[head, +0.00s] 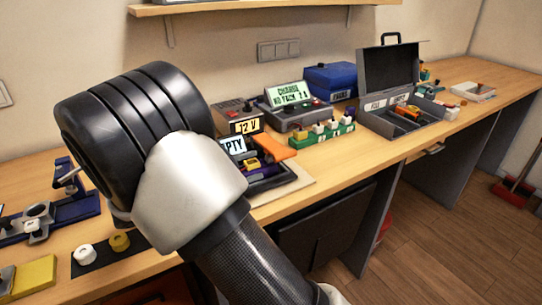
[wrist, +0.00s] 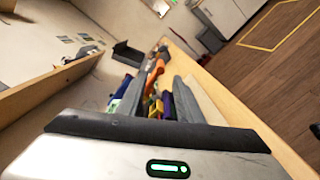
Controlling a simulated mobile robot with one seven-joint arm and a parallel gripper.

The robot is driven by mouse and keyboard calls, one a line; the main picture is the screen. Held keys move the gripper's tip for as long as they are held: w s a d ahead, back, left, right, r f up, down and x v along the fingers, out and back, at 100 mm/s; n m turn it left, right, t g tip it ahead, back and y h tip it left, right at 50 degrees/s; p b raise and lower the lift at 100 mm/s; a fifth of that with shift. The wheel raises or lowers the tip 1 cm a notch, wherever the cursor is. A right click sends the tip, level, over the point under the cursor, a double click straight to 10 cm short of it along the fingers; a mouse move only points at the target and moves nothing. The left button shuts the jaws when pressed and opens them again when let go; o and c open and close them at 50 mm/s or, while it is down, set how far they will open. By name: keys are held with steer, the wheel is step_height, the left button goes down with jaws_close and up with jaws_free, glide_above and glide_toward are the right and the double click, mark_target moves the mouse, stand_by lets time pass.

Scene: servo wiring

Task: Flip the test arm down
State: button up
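I cannot single out the test arm with certainty. A dark tester (head: 272,178) on the bench has "12 V" and "PTY" displays, a yellow block (head: 252,163) and an orange flat part (head: 289,147) at its back right. Orange (wrist: 155,70) and yellow parts also show in the wrist view, between the fingers. A blue fixture with a raised metal lever (head: 68,178) stands at the far left in the head view. My gripper (wrist: 160,92) has its two grey fingers apart, with nothing clearly held. In the head view my arm hides the gripper and part of the bench.
Behind the tester stand a charger (head: 296,105) and a blue box (head: 330,80). A green rack (head: 322,136) and an open grey case (head: 388,104) are to the right. White and yellow rolls lie on a dark strip (head: 106,254) at the front left. A shelf hangs above.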

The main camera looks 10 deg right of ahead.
steer(key=shift+v, duration=1.95)
